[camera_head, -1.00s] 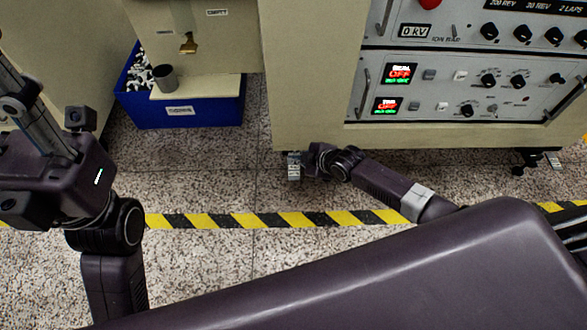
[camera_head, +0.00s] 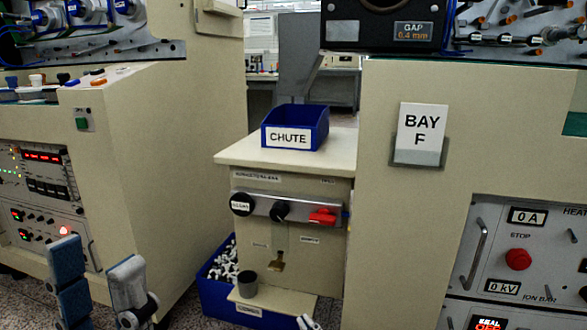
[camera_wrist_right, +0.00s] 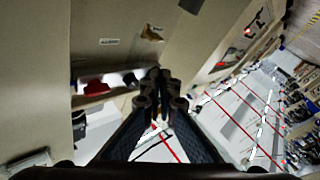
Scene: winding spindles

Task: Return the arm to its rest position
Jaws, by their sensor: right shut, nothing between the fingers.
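My left gripper (camera_head: 98,258) is at the lower left of the head view. Its two grey-blue fingers point up, clearly apart, with nothing between them. My right gripper (camera_wrist_right: 160,82) shows in the right wrist view with its dark fingers converging to closed tips. Nothing is held between them. In the head view only a small pale tip at the bottom edge may belong to the right gripper. The rest of both arms is hidden from the head view.
A cream dispenser cabinet (camera_head: 290,220) carries a blue CHUTE bin (camera_head: 296,128) on top. A grey cup (camera_head: 247,285) stands on its low ledge, beside a blue bin (camera_head: 212,300) of white parts. Large cabinets flank it, the right one with a BAY F sign (camera_head: 420,130).

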